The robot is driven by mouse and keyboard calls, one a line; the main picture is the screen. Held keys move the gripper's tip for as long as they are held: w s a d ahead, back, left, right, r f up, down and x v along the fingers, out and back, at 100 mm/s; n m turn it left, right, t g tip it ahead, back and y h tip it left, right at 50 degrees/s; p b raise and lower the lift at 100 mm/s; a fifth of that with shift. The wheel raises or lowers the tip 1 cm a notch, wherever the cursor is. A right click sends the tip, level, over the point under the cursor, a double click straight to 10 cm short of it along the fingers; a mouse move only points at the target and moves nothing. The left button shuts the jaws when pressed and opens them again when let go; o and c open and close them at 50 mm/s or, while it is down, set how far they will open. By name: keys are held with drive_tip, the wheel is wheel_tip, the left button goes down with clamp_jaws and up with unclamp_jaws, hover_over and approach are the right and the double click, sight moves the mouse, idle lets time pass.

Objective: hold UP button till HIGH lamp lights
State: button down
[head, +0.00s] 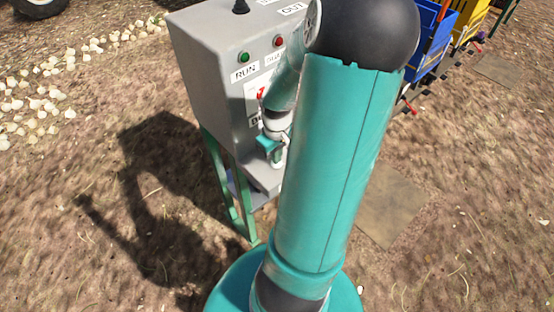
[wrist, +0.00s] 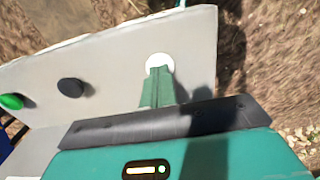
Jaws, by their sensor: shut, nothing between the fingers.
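The grey control box (head: 200,75) stands on green legs in the head view. In the wrist view its light grey panel (wrist: 110,75) carries a white round button (wrist: 159,61), a black button (wrist: 70,87) and a green button (wrist: 12,101). My gripper (wrist: 158,72) is shut and empty, its green fingertips at the lower edge of the white button. I cannot tell whether they touch it. No UP label is readable. The head view shows my gripper (head: 277,160) low at the box front. No lamp marked HIGH can be made out.
My arm hides part of the box.

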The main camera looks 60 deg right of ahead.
wheel_tip(320, 180, up, 7)
drive_tip(key=shift+f, duration=0.1)
idle(1.2)
